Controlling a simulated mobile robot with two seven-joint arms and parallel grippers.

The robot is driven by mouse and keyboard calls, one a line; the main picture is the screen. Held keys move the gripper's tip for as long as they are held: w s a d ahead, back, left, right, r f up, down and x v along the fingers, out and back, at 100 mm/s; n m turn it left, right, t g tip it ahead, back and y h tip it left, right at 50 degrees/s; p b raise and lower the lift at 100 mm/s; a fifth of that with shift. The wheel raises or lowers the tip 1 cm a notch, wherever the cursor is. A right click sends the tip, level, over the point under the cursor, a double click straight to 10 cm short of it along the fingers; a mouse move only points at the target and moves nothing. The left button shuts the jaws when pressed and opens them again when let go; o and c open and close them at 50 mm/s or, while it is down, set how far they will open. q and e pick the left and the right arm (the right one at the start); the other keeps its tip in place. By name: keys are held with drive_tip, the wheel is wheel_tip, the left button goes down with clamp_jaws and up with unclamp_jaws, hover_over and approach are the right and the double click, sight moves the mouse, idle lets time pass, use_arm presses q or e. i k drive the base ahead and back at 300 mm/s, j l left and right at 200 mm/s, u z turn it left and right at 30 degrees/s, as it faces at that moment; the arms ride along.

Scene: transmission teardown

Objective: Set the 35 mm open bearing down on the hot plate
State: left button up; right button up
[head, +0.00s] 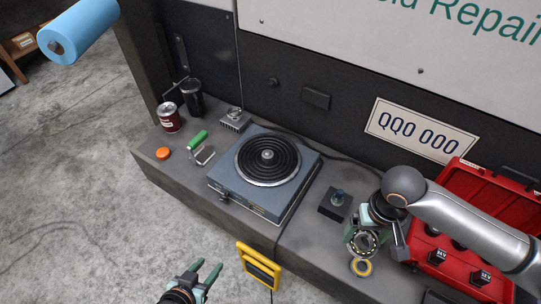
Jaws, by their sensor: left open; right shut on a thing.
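The hot plate (267,160) is a blue-grey box with a round black coil on top, in the middle of the bench. My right gripper (361,236) is over the bench to the right of the hot plate. It is shut on a metal ring with visible balls, the open bearing (366,243), held apart from the hot plate. My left gripper (203,277) is open and empty, low in front of the bench, its two green fingers pointing up.
A small black block with a post (336,203) stands right of the hot plate. A red toolbox (470,225) is at the right. A green-handled tool (200,146), orange disc (163,153) and cans (169,118) are left.

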sight(268, 154)
drive_tip(key=j+z, duration=0.1)
drive_tip(key=j, duration=0.3)
drive_tip(key=k+j+z, duration=0.1)
drive_tip(key=j, duration=0.25)
drive_tip(key=j+z, duration=0.25)
drive_tip(key=j, duration=0.5)
drive_tip(key=i+j+z, duration=0.15)
drive_tip(key=j, duration=0.2)
drive_tip(key=i+j+z, duration=0.1)
drive_tip(key=i+j, duration=0.15)
drive_tip(key=j, duration=0.15)
drive_tip(key=i+j+z, duration=0.15)
drive_tip(key=i+j, duration=0.25)
drive_tip(key=j, duration=0.15)
